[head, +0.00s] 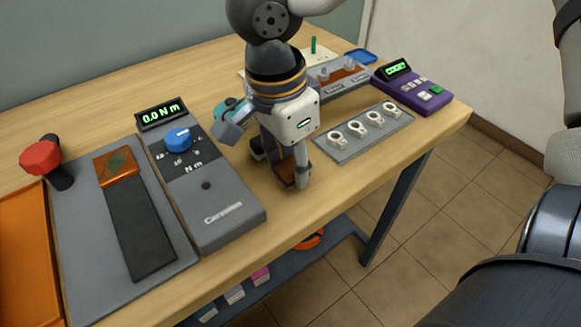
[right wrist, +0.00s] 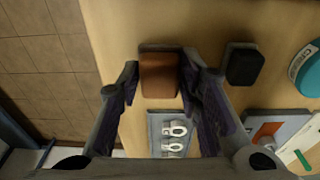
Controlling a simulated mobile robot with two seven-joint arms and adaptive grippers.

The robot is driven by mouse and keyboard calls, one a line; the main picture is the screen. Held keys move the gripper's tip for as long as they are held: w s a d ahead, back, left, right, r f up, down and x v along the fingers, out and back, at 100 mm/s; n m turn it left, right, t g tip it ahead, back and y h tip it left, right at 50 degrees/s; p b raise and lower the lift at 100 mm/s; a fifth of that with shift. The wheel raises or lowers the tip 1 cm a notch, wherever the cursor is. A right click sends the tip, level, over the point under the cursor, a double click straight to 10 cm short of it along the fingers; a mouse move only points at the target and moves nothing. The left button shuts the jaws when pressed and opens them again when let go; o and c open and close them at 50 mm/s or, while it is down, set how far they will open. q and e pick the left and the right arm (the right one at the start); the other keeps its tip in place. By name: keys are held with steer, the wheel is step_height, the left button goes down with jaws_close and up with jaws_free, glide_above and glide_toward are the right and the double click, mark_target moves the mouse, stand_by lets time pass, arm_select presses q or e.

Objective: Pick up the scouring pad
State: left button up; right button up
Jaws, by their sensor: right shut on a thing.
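The scouring pad (head: 286,174) is a small rust-brown block near the front edge of the wooden table. My right gripper (head: 279,176) points down over it, with a finger on either side. In the right wrist view the pad (right wrist: 159,76) sits between the two fingertips, and the gripper is shut on it. The fingers hide part of the pad in the head view. I cannot tell whether it touches the table. My left gripper is not in view.
A black block (right wrist: 243,64) lies close beside the pad. A grey torque meter (head: 220,205) stands to the left, and a grey plate with several white rings (head: 365,142) to the right. A purple device (head: 425,95) is at the right end. Bare table lies in front of the gripper.

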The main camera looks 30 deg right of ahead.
steer(key=s+a+r, duration=0.9)
steer(key=s+r, duration=0.1)
steer(key=r, duration=0.1)
steer(key=shift+a+r, duration=0.2)
steer(key=shift+a, duration=0.2)
steer(key=shift+o, duration=0.4)
steer(key=shift+c, duration=0.5)
